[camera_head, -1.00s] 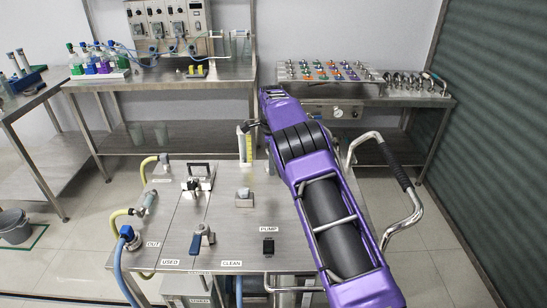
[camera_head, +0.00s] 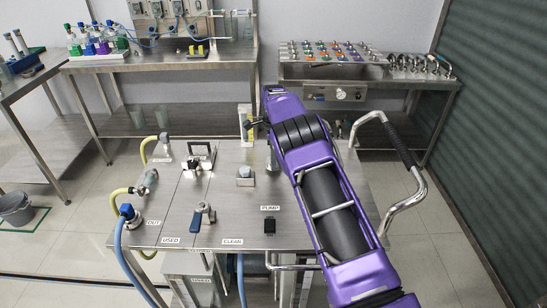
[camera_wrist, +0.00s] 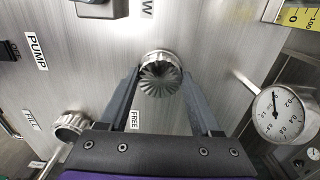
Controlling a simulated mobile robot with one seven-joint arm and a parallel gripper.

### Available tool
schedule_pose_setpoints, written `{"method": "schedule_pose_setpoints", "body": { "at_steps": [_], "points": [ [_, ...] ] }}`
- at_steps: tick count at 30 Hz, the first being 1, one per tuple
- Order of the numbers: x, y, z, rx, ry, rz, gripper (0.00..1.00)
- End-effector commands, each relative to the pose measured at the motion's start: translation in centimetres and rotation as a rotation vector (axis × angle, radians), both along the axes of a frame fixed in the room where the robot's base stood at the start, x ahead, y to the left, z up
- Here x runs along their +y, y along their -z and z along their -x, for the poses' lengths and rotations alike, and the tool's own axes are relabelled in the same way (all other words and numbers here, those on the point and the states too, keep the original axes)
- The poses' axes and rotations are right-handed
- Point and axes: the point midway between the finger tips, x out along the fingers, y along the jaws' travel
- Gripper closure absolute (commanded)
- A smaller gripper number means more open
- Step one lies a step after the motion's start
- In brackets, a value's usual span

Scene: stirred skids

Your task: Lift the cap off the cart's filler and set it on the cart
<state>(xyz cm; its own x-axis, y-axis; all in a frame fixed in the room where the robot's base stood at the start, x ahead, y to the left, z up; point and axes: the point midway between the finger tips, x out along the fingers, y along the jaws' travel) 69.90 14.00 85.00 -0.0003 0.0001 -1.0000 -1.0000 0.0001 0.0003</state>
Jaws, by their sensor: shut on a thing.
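In the wrist view a ribbed, silvery round cap (camera_wrist: 160,78) sits between the two dark fingers of my gripper (camera_wrist: 161,84), which is shut on it. Its fluted face shows toward the camera. Whether it touches the cart top below cannot be told. Left of it, by the FILL label, is a second ribbed metal ring (camera_wrist: 72,125), apart from my fingers. A FREE label (camera_wrist: 134,121) lies beside my left finger. In the head view the steel cart (camera_head: 225,222) stands in front of me; my purple arm hides the gripper and cap there.
A dial gauge (camera_wrist: 278,112) stands close right of my gripper in the wrist view. The cart carries a dark PUMP switch (camera_head: 269,226), a blue-handled valve (camera_head: 203,213) and hoses at its left. A bent rail (camera_head: 405,165) rises at right. Benches stand behind.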

Motion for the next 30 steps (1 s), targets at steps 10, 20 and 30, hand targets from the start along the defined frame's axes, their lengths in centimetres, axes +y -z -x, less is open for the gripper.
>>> {"method": "schedule_pose_setpoints", "body": {
  "at_steps": [10,20,30],
  "points": [
    [0.0,0.5,0.0,-0.001,0.000,0.000,1.00],
    [0.0,1.2,0.0,-0.001,0.000,0.000,1.00],
    [0.0,1.3,0.0,-0.001,0.000,0.000,0.00]
  ]
}}
